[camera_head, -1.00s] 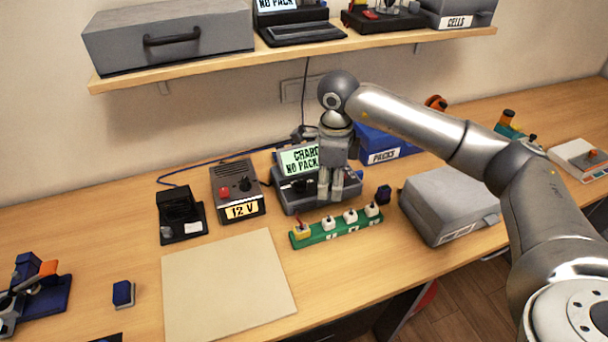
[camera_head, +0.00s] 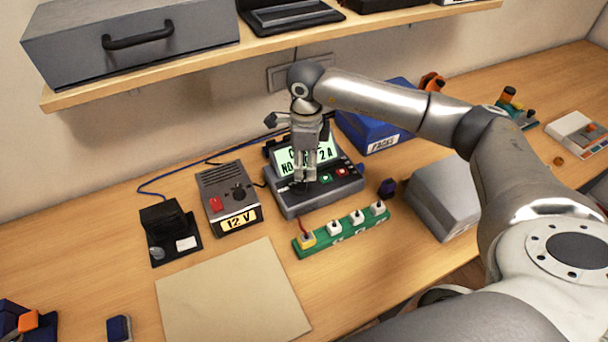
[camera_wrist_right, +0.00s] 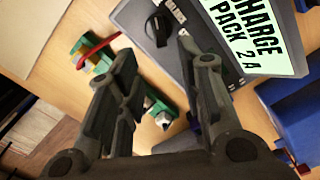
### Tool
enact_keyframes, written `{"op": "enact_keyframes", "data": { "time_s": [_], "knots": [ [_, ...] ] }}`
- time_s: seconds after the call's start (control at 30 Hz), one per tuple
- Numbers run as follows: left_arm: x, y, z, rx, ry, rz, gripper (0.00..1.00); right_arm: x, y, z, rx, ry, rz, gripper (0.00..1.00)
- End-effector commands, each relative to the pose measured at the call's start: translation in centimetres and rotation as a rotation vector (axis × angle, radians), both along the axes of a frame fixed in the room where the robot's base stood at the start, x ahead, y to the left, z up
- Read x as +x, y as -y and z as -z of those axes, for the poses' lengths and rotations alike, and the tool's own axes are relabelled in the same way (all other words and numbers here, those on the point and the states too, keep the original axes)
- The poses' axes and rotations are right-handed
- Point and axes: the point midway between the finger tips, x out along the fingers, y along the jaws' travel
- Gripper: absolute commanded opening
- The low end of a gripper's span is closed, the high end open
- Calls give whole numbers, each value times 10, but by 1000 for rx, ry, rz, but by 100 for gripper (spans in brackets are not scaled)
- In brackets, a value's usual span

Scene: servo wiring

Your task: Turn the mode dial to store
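The grey charger (camera_head: 318,200) stands at the back of the table. Its lit display (camera_head: 322,155) is partly hidden by my right arm; in the right wrist view the display (camera_wrist_right: 256,32) reads "CHARGE", "PACK 2 A". The black mode dial (camera_wrist_right: 153,32) shows in the right wrist view beside a small pale label (camera_wrist_right: 174,12); my gripper mostly hides it in the head view. My right gripper (camera_head: 305,178) points down over the left part of the charger panel. In the right wrist view its fingers (camera_wrist_right: 155,50) are apart, with nothing between them, and the dial lies just beyond the tips.
A 12 V supply (camera_head: 230,198) stands left of the charger. A green strip (camera_head: 345,231) with white and yellow blocks lies in front. A blue bin (camera_head: 376,130) and grey case (camera_head: 445,197) are at right. A shelf (camera_head: 270,48) overhangs the back. The beige mat (camera_head: 232,300) is clear.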

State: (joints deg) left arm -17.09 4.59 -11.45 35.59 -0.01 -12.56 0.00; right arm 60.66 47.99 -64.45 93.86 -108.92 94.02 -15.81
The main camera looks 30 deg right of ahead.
Motion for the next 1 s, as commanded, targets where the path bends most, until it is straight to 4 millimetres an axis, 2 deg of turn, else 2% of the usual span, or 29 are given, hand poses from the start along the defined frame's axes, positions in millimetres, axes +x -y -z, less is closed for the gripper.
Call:
{"op": "enact_keyframes", "data": {
  "time_s": [0.03,0.17,0.33,0.57,0.77,1.0],
  "knots": [
    [-7,0,-7,1,-10,0,52,-1,0,8,0,-5,0,35],
    [-20,-1,-15,2,-29,0,52,-1,0,32,-1,-4,-1,35],
    [-17,-1,-21,2,-25,0,52,0,0,56,0,-2,0,35],
    [9,1,-25,-2,13,1,52,0,0,68,-1,-1,-1,35],
    [7,1,-24,-1,10,1,52,0,0,68,-1,1,-1,35],
    [-2,0,-24,0,-4,0,52,0,0,67,-1,1,-1,4]
  ]
}}
